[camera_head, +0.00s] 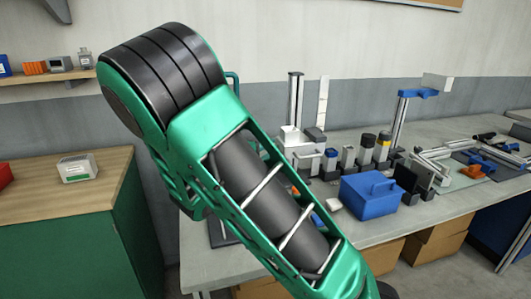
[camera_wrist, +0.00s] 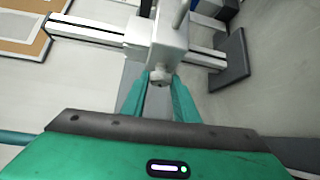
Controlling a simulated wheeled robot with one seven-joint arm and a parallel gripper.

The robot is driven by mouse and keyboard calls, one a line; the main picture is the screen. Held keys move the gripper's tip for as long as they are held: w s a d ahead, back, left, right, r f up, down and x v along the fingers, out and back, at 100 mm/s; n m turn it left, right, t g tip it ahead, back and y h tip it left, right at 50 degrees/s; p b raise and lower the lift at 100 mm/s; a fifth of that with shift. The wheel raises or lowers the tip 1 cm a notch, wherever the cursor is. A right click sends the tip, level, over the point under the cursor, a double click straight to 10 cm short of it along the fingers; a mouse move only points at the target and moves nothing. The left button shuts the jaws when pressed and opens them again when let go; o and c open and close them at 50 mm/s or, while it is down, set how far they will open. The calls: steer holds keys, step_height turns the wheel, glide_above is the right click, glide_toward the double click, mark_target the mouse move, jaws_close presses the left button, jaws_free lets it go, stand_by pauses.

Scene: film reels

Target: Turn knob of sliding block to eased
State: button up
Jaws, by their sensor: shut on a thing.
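The white sliding block (camera_wrist: 172,38) sits on a slotted pale rail (camera_wrist: 88,30) in the wrist view. Its small round grey knob (camera_wrist: 160,77) faces my gripper. My gripper (camera_wrist: 160,88) has its green fingers on either side of the knob, shut on it. A grey rod (camera_wrist: 180,14) sticks out of the block's far side. I can read no setting mark on the knob. In the head view, the white block on the upright post (camera_head: 296,92) looks like the same part; my arm hides my gripper and the knob there.
A dark plate (camera_wrist: 230,62) ends the rail at right. On the grey bench (camera_head: 225,262), a blue box (camera_head: 370,193) and several capped containers stand close right of the post. A wooden-topped green cabinet (camera_head: 50,203) is at left.

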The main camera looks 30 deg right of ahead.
steer(key=shift+w+r+n+g+y, duration=0.1)
steer(key=shift+n+g+y, duration=0.8)
steer(key=shift+n, duration=0.2)
steer(key=o, duration=1.1)
steer(key=shift+c, duration=0.2)
steer(key=v, duration=1)
steer(key=shift+a+r, duration=0.2)
steer(key=shift+a, duration=0.1)
